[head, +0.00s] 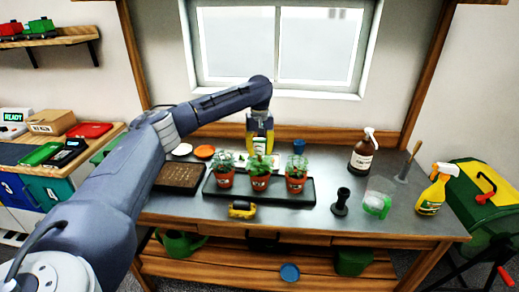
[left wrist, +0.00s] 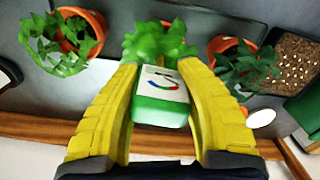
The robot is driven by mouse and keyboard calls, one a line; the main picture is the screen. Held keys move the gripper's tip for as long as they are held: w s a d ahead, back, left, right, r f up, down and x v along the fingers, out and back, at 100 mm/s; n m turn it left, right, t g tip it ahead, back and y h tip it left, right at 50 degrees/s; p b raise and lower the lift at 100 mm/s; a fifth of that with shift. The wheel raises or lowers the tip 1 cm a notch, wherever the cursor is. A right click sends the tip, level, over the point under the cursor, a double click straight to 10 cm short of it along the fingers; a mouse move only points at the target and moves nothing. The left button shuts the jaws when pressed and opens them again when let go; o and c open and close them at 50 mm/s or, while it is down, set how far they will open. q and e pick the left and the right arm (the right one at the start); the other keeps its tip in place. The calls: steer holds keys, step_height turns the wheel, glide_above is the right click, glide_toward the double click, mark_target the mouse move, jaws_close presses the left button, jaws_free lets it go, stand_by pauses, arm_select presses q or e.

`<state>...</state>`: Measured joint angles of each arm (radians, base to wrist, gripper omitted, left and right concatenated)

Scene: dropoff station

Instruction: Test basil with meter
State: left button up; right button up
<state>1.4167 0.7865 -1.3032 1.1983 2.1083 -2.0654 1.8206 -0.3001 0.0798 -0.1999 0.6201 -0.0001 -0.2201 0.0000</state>
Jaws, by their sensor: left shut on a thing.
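My left gripper (head: 260,150) reaches over the back of the bench, pointing down behind the middle potted plant. In the left wrist view its yellow fingers (left wrist: 160,75) are shut on a white and green meter (left wrist: 160,98) with a coloured dial arc. The meter also shows in the head view (head: 259,146). Its lower end is hidden by the leafy middle plant (left wrist: 160,43). I cannot tell whether it touches soil. Three plants in terracotta pots, left (head: 225,180), middle (head: 260,183) and right (head: 295,185), stand on a black tray (head: 320,191). My right gripper is out of view.
A soil-filled tray (head: 180,177) lies left of the pots, with an orange dish (head: 204,152) behind. A yellow-black object (head: 242,210) lies in front.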

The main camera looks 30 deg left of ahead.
mark_target(260, 139)
arm_select(q)
steer(key=shift+f, duration=1.95)
stand_by(1.6)
steer(key=shift+r, duration=0.15)
stand_by(1.9)
steer(key=shift+r, duration=3.3)
steer(key=shift+d, duration=0.1)
